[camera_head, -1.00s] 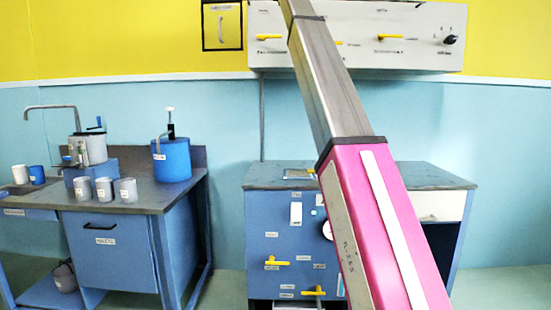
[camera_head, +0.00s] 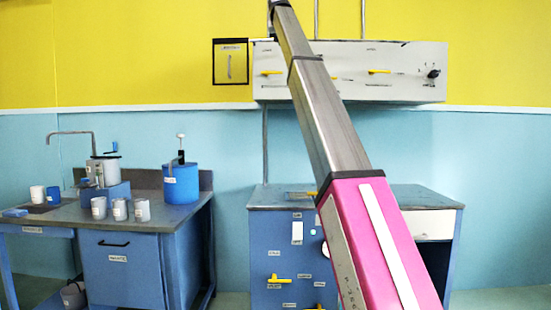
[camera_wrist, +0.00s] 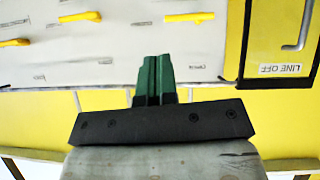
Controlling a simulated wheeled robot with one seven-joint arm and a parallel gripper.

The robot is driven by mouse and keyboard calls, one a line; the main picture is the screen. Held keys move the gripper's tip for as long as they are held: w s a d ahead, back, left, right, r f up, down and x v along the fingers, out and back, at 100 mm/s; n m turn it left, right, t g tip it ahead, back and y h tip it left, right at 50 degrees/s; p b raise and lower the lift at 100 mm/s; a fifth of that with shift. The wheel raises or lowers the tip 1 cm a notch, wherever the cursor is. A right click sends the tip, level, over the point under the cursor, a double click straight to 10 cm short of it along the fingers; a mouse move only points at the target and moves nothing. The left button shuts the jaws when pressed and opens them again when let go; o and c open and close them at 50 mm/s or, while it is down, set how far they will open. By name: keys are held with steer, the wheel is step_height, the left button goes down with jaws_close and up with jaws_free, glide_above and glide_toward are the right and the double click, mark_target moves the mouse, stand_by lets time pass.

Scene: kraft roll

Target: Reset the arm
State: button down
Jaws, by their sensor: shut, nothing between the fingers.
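My gripper (camera_wrist: 155,62) shows in the wrist view, its two green fingers pressed together with nothing between them. It points at the white wall panel (camera_wrist: 110,60), which appears upside down there, and does not visibly touch it. In the head view my pink and grey arm slants from the lower right up to the top edge, in front of the panel (camera_head: 345,90). The gripper itself is out of that view.
A blue cabinet (camera_head: 275,265) stands behind my arm. At left, a blue workbench (camera_head: 125,265) holds cups, a tap and a blue canister (camera_head: 181,185). A black-framed box labelled "LINE OFF" (camera_wrist: 285,45) hangs beside the panel. Floor shows between bench and cabinet.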

steer(key=s+d+f+g, duration=0.1)
steer(key=d+f+g, duration=0.15)
steer(key=f, duration=1.95)
steer(key=s+d+f+g, duration=0.1)
steer(key=d+f, duration=0.2)
steer(key=f, duration=1.9)
steer(key=s+d+f+g, duration=0.1)
steer(key=d+f+g, duration=0.1)
steer(key=f, duration=2)
steer(key=s+d+f, duration=0.1)
steer(key=s+f, duration=0.2)
steer(key=f, duration=0.3)
steer(key=s+d+f+g, duration=0.1)
steer(key=s+f, duration=0.2)
steer(key=f, duration=0.3)
steer(key=s+d+f, duration=0.2)
steer(key=s+f, duration=0.1)
steer(key=f, duration=0.3)
steer(key=s+d+f+g, duration=0.2)
steer(key=s+f, duration=1.2)
steer(key=s, duration=0.3)
steer(key=s+d+f+g+y, duration=0.1)
steer(key=s+d+f+g, duration=0.1)
steer(key=s+f, duration=1.2)
steer(key=s+d, duration=0.1)
steer(key=s, duration=0.2)
steer(key=shift+s+f+g, duration=0.25)
steer(key=shift+f+g, duration=0.05)
steer(key=shift+g, duration=0.05)
